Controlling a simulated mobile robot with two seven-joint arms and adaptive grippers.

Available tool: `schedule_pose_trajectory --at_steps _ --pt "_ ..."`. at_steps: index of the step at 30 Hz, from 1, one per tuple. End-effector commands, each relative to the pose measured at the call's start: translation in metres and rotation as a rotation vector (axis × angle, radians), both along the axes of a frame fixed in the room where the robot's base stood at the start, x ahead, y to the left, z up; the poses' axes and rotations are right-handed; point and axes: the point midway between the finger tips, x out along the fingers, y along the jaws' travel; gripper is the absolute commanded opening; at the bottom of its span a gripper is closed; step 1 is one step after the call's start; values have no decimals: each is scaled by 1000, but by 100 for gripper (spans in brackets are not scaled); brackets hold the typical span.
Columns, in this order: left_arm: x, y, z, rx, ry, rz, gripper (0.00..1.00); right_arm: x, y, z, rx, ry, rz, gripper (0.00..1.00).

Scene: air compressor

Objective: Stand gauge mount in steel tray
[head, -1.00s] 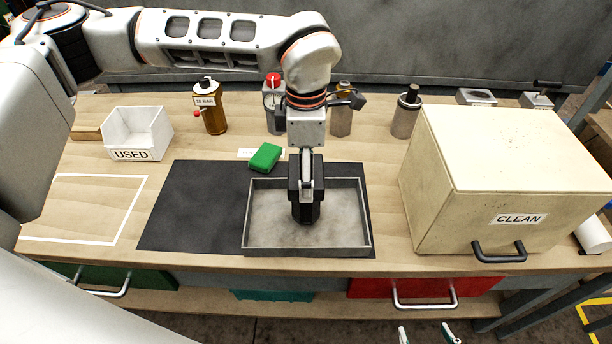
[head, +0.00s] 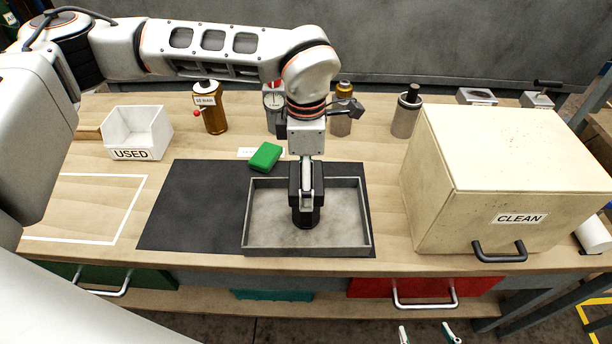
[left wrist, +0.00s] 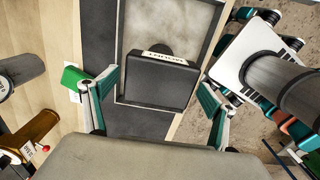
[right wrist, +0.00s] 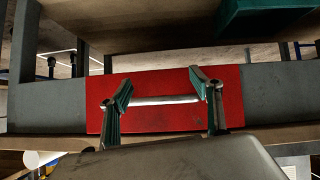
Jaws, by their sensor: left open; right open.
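The gauge mount, a black block with a round dark end (head: 306,216), stands upright in the steel tray (head: 364,222), near its middle. In the left wrist view the mount (left wrist: 160,88) shows a white label, and the tray (left wrist: 212,28) lies beyond it. My left gripper (head: 306,185) is over the tray, pointing down. Its fingers (left wrist: 158,78) are open on either side of the block. Its wrist hides part of the mount. My right gripper (head: 427,333) is open and empty at the bottom edge, in front of the bench. In its own view it (right wrist: 164,84) faces a red drawer (right wrist: 150,117).
The tray rests on a black mat (head: 190,205). A CLEAN box (head: 450,200) stands to the right and a white USED bin (head: 137,148) to the left. A green block (head: 265,156) lies behind the tray. Bottles (head: 210,112) line the back. An outlined area at left is clear.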

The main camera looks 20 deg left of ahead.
Motion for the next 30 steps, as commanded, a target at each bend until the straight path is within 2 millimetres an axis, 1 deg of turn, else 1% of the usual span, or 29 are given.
schedule_pose_trajectory --at_steps 5,12,15,18,24,30 --pt "2 0 25 -1 -7 0 86 0 0 1 0 -1 0 64" --pt "2 0 75 -1 -7 1 86 0 0 1 0 0 0 64" --pt "2 0 93 -1 -7 1 86 0 0 1 0 0 0 64" --pt "1 0 107 -1 -4 1 86 0 0 1 0 1 0 64" --pt "0 0 120 -1 -3 0 86 0 0 1 0 1 0 64" --pt "0 0 121 -1 -1 0 86 0 0 1 0 1 0 64"
